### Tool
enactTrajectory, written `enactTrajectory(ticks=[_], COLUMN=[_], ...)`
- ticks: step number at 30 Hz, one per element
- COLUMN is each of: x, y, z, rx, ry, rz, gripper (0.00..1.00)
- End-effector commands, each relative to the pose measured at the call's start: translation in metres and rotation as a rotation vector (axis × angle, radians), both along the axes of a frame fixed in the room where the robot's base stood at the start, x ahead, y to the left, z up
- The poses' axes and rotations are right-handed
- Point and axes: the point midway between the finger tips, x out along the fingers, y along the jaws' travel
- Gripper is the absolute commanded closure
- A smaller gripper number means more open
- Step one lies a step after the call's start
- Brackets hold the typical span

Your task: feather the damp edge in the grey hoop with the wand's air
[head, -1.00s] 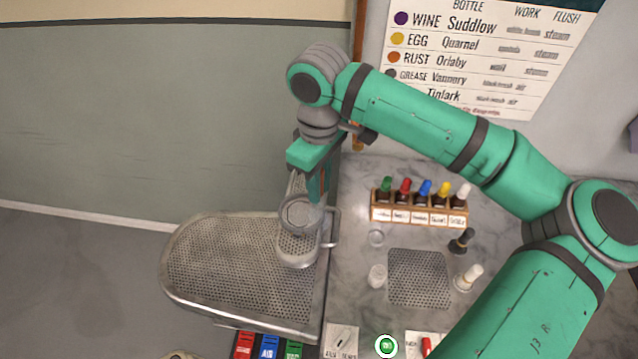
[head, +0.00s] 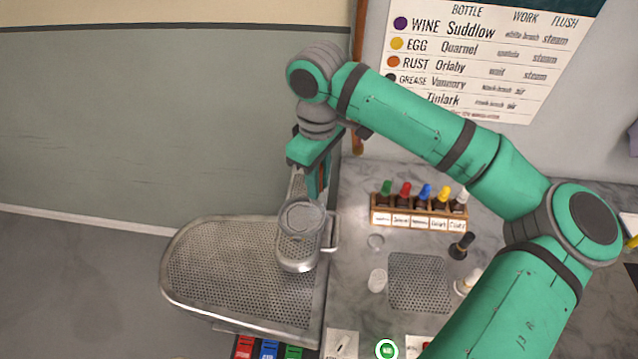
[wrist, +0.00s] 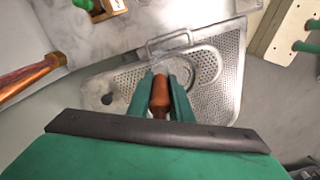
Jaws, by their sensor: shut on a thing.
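My gripper (wrist: 160,92) is shut on the wand, whose reddish-brown handle (wrist: 160,100) shows between the fingers in the wrist view. In the head view my gripper (head: 318,178) is above the narrow arm of the perforated metal board. The grey hoop (head: 302,215) lies at that narrow arm, just below my gripper in the picture. In the wrist view its ring is partly hidden behind the fingers. The wand's tip is hidden, and I cannot make out the damp edge or any cloth detail inside the hoop.
The wide perforated board (head: 235,265) spreads left. A rack of bottles with coloured caps (head: 420,208) stands right, with a perforated mat (head: 418,280), a dark-topped bottle (head: 461,245) and a white one nearby. Red, blue and green pedals (head: 268,348) are below. A chart hangs on the wall.

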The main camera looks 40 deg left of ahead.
Motion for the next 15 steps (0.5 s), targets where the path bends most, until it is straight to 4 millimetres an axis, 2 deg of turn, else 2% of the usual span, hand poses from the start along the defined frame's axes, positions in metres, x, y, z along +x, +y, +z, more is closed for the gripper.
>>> enactTrajectory(ticks=[15], x=[0.002], y=[0.018], z=[0.0], rx=[0.001], ry=[0.001], rz=[-0.001], gripper=[1.0])
